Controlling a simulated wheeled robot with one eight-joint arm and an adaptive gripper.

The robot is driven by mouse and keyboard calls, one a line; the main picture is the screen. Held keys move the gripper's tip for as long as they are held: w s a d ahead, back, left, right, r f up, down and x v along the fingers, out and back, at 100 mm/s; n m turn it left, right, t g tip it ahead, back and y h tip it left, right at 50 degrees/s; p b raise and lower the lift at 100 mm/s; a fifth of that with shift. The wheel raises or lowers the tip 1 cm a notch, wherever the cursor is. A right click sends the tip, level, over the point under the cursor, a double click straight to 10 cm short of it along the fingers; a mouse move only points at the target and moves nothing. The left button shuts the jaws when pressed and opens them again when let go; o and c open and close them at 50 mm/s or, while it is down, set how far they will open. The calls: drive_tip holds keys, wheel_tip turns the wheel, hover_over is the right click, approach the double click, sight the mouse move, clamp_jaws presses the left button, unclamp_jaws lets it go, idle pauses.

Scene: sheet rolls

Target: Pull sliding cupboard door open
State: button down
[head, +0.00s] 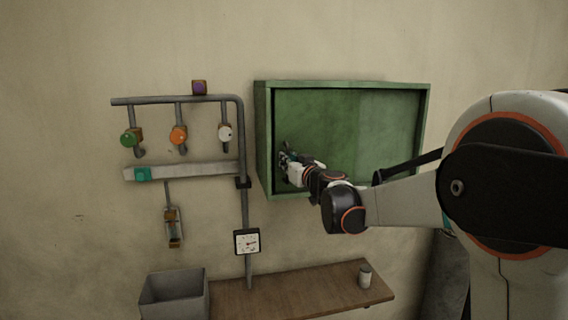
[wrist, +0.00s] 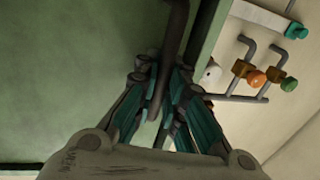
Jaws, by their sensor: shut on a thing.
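A green wall cupboard (head: 260,140) hangs on the wall at the centre right of the head view. Its front is a green sliding door (head: 315,120), which also fills the left of the wrist view (wrist: 70,70). My gripper (head: 284,160) is at the door's left side, near the cupboard's left wall. In the wrist view, my gripper (wrist: 160,100) is shut on a dark bar handle (wrist: 174,40), with a finger on either side of it. The handle is mostly hidden by my gripper in the head view. A lighter panel area shows at the right of the cupboard front.
Pipes with green (head: 129,139), orange (head: 178,135) and white (head: 224,132) knobs are on the wall to the left. A gauge (head: 246,242) hangs below. A wooden shelf (head: 300,290) holds a small can (head: 365,276); a grey bin (head: 174,293) stands beside it.

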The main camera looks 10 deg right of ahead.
sight(353, 153)
drive_tip(key=d+b, duration=0.3)
drive_tip(key=d, duration=2.1)
drive_tip(key=shift+d+f, duration=0.1)
drive_tip(key=shift+d, duration=0.3)
drive_tip(key=c, duration=1.7)
unclamp_jaws()
drive_tip(key=shift+o, duration=0.2)
drive_tip(key=s+d, duration=0.2)
drive_tip(key=s, duration=1)
drive_tip(key=shift+d, duration=0.15)
drive_tip(key=shift+w, duration=0.1)
